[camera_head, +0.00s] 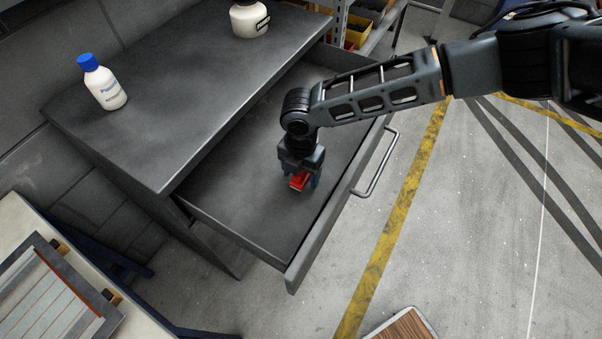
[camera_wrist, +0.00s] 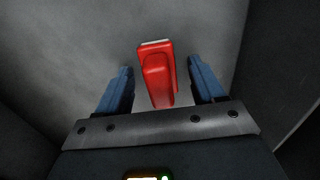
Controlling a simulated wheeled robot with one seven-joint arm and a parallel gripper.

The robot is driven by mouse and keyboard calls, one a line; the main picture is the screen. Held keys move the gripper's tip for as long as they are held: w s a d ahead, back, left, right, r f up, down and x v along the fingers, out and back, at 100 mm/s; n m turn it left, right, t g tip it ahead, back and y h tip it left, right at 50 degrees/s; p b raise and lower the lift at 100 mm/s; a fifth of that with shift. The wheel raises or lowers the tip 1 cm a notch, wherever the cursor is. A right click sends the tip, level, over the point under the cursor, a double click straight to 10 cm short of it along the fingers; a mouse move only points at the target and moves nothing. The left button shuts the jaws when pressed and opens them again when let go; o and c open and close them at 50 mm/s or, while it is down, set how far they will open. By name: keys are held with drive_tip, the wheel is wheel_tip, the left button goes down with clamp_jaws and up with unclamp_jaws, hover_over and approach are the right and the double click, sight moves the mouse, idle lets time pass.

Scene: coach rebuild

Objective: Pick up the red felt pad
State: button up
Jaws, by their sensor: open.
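The red felt pad (camera_wrist: 158,82) lies in the open drawer and shows between the two blue fingers in the wrist view. It has a raised red upper part and a pale strip along its far end. In the head view the pad (camera_head: 299,181) shows partly below my gripper (camera_head: 299,182). My gripper points down into the drawer, with its fingers (camera_wrist: 160,88) open on either side of the pad. A gap shows between the pad and each finger in the wrist view.
The drawer (camera_head: 240,195) is pulled out of a dark cabinet (camera_head: 170,110), and its walls stand around the gripper. A bottle with a blue cap (camera_head: 104,84) and a white jar (camera_head: 249,20) stand on the cabinet. The rest of the drawer floor looks bare.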

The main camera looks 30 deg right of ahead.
drive_tip(key=c, duration=1.1)
drive_tip(key=shift+r, duration=0.1)
wheel_tip(320, 180, up, 10)
drive_tip(key=shift+f+b, duration=0.1)
drive_tip(key=shift+b, duration=0.3)
drive_tip(key=o, duration=0.5)
drive_tip(key=shift+c, duration=0.2)
drive_tip(key=c, duration=0.4)
